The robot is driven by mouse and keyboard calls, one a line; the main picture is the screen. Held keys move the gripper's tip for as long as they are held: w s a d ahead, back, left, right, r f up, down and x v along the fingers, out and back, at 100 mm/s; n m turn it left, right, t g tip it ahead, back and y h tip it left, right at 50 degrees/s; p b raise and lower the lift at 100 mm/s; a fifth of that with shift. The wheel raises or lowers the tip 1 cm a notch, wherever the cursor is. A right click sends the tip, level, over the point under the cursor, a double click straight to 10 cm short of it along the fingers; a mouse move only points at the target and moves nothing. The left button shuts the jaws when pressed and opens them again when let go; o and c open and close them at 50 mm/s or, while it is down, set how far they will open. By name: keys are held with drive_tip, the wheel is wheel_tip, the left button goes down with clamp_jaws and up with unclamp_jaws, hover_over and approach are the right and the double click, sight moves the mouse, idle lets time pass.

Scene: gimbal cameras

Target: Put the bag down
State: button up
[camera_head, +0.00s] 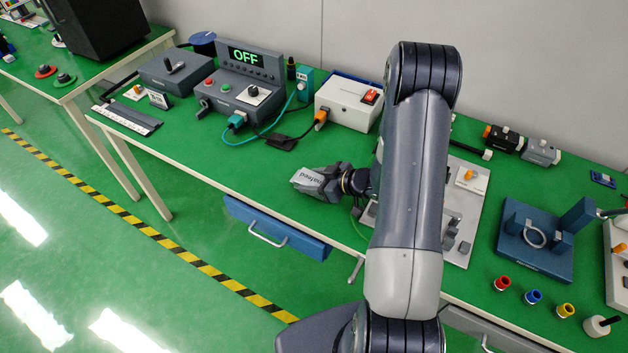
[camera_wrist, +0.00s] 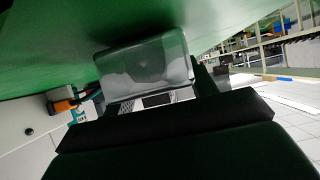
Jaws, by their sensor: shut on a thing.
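A grey, partly see-through bag (camera_wrist: 147,62) shows in the wrist view, at the end of my gripper. Behind it is green table surface. A small white and dark patch shows at its near edge. My gripper (camera_head: 312,183) is in the middle of the head view, over the green workbench (camera_head: 235,170) near its front edge, above a blue drawer. It is shut on the bag. My arm hides part of the bench right of the gripper.
A control box showing OFF (camera_head: 245,75) and a white box with a red switch (camera_head: 348,101) stand behind the gripper. A teal cable and dark cable lie left. A blue drawer (camera_head: 276,228) is below. Bare green bench lies left of the gripper.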

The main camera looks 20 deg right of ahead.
drive_tip(key=shift+f, duration=0.15)
drive_tip(key=shift+f, duration=0.2)
drive_tip(key=o, duration=1)
drive_tip(key=shift+r, duration=0.1)
drive_tip(key=shift+r, duration=0.25)
drive_tip(key=v, duration=1.2)
drive_tip(key=shift+f, duration=0.15)
